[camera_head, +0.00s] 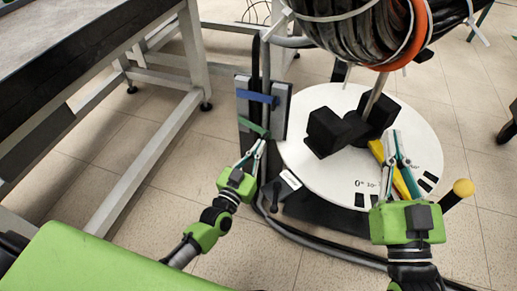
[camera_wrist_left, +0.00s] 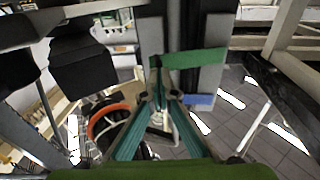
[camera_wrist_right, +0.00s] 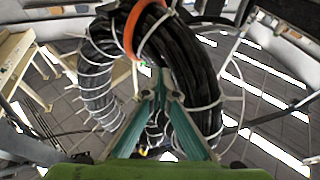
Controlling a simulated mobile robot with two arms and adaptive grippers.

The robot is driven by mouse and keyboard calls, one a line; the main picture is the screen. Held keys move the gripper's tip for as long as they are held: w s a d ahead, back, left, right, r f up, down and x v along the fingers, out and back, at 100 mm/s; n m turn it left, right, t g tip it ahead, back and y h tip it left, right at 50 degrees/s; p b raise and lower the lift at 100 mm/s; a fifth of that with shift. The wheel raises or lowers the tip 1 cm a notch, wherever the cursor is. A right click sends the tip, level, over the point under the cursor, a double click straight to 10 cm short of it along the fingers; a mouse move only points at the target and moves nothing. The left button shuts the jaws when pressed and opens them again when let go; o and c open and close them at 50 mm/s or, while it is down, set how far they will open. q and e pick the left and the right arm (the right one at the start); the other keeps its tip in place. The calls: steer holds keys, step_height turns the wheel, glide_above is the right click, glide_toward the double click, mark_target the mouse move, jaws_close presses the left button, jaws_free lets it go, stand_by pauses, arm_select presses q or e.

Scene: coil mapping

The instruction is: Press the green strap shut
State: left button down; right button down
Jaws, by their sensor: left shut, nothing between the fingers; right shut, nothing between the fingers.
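The green strap (camera_head: 253,126) crosses the upright grey panel (camera_head: 245,141) with a dark cable or post in its middle, below a blue strap (camera_head: 257,97). In the left wrist view the green strap (camera_wrist_left: 197,59) runs sideways across the panel; I cannot tell if its end is closed. My left gripper (camera_head: 263,141) is shut and empty, its tips just below the green strap. In the left wrist view its tips (camera_wrist_left: 161,72) are near the strap's left end; I cannot tell if they touch. My right gripper (camera_head: 393,135) is shut and empty above the white disc.
The white round turntable (camera_head: 316,175) carries black blocks (camera_head: 328,132) and a yellow piece (camera_head: 402,181). A large black cable coil (camera_head: 350,32) with an orange ring (camera_head: 416,38) hangs above it. A workbench (camera_head: 75,60) stands at left. Cables run along the floor.

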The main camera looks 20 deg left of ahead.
stand_by(0.3)
